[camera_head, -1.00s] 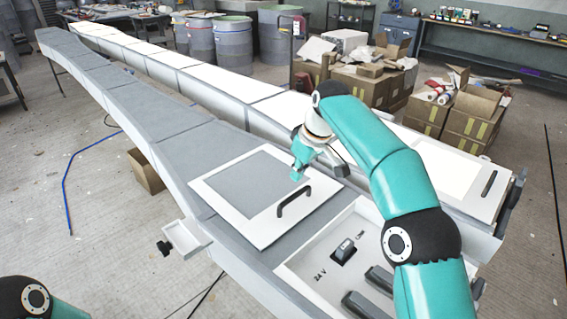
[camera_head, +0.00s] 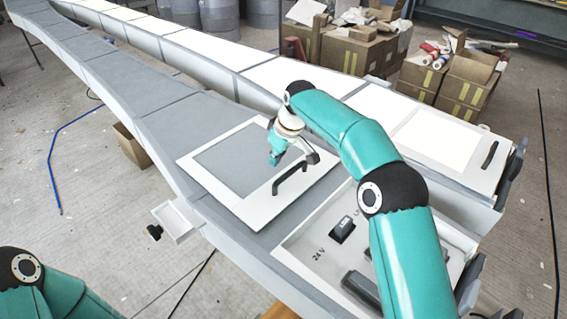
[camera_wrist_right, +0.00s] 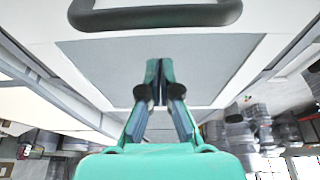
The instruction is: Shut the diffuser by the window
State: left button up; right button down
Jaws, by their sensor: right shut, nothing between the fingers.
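A white-framed diffuser panel (camera_head: 246,208) with a grey pane and a dark bar handle (camera_head: 290,180) lies on the near grey trough. The open bay (camera_head: 318,242) beside it is uncovered. My right gripper (camera_head: 274,161) is shut and empty, above the pane on the far side of the handle. In the right wrist view its closed fingertips (camera_wrist_right: 158,64) show against the grey pane, with the handle (camera_wrist_right: 155,15) at the top. A second panel with a white pane (camera_head: 436,138) and handle lies on the far trough. My left gripper is out of view.
The open bay holds a dark switch (camera_head: 343,229), a "24 V" marking and dark blocks. A small white tray (camera_head: 177,222) juts from the near trough's side. Cardboard boxes (camera_head: 345,48) stand behind the far trough. A blue hose (camera_head: 55,165) lies on the floor.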

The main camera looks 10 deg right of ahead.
jog(key=shift+s+d+f, duration=0.1)
jog(key=shift+s+d, duration=0.4)
jog(key=shift+s, duration=0.25)
jog(key=shift+s+d, duration=0.5)
jog(key=shift+s, duration=0.25)
